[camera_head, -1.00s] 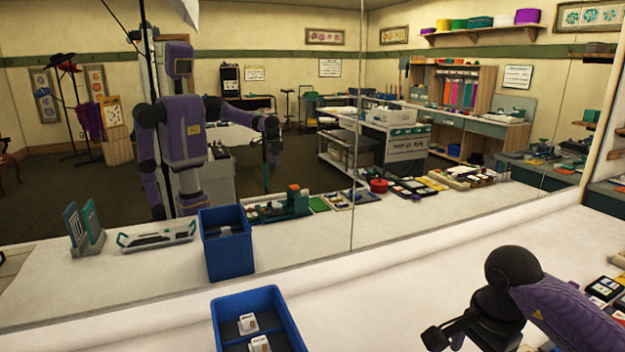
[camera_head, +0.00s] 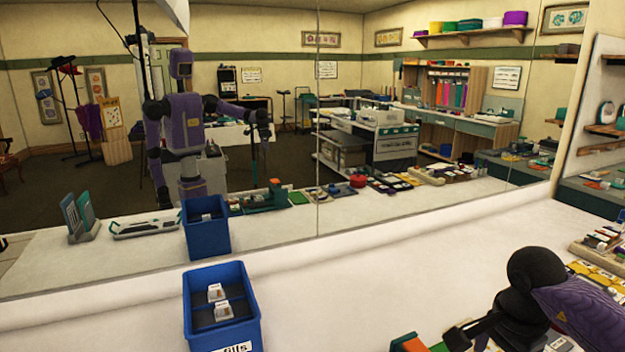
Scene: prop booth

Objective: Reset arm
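My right arm comes in from the right, with a purple forearm and black wrist. Its dark gripper (camera_head: 470,335) is low in the view over the white counter. The fingers are small, dark and partly cut off by the lower edge, so their opening is unclear. My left gripper is not directly in view. A purple robot figure (camera_head: 184,120) shows in the mirror with one arm held out. A blue bin (camera_head: 252,312) stands left of my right gripper, well apart from it. It holds small white-topped boxes (camera_head: 216,292) and has a front label.
A large mirror (camera_head: 330,150) stands behind the white counter (camera_head: 340,290). An orange and green object (camera_head: 410,343) is at the bottom edge beside my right gripper. Yellow and white items (camera_head: 597,270) lie at the right. The counter between bin and arm is clear.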

